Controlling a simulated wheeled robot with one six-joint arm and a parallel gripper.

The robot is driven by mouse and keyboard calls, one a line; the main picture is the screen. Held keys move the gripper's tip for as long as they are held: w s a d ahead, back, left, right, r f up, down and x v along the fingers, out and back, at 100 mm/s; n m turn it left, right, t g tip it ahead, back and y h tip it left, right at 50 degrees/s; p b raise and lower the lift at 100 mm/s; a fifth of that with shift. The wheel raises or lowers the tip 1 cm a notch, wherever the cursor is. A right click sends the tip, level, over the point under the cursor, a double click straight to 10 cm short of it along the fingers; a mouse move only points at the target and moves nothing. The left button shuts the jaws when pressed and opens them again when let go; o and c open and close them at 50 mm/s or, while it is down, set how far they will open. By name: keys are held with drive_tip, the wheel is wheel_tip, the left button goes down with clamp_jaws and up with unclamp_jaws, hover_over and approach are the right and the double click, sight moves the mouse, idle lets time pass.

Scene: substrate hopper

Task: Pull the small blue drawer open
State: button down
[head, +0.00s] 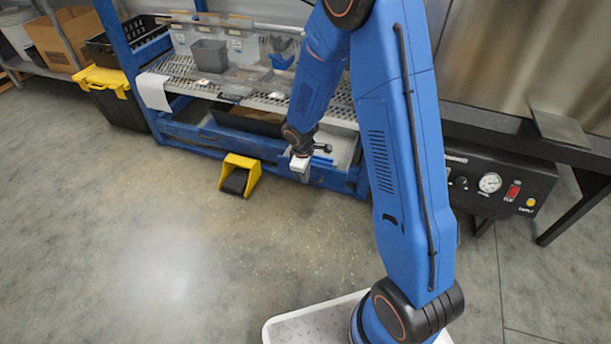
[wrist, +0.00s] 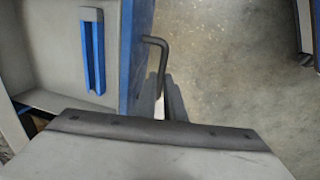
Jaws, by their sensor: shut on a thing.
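The small blue drawer's blue front (wrist: 140,45) runs along the left of my fingers in the wrist view. A pale grey interior with a raised blue channel-shaped piece (wrist: 92,50) shows behind this front, so the drawer appears at least partly open. A dark bent bar handle (wrist: 154,42) sticks out from the front. My gripper (wrist: 168,105) is shut on this handle; its fingertips are partly hidden by the gripper body. In the head view my gripper (head: 300,166) is low at the front of the blue bench, where it hides part of the drawer front.
A yellow foot pedal (head: 240,172) stands on the floor left of my gripper. The blue bench frame (head: 190,132) carries a perforated shelf with a grey bin (head: 209,55). A black control box (head: 490,180) is at right. The floor in front is clear.

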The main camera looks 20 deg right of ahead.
drive_tip(key=c, duration=1.8)
unclamp_jaws()
drive_tip(key=shift+c, duration=0.2)
wheel_tip(320, 180, up, 17)
drive_tip(key=s+a, duration=0.2)
drive_tip(key=shift+s, duration=0.3)
drive_tip(key=shift+d+r, duration=0.1)
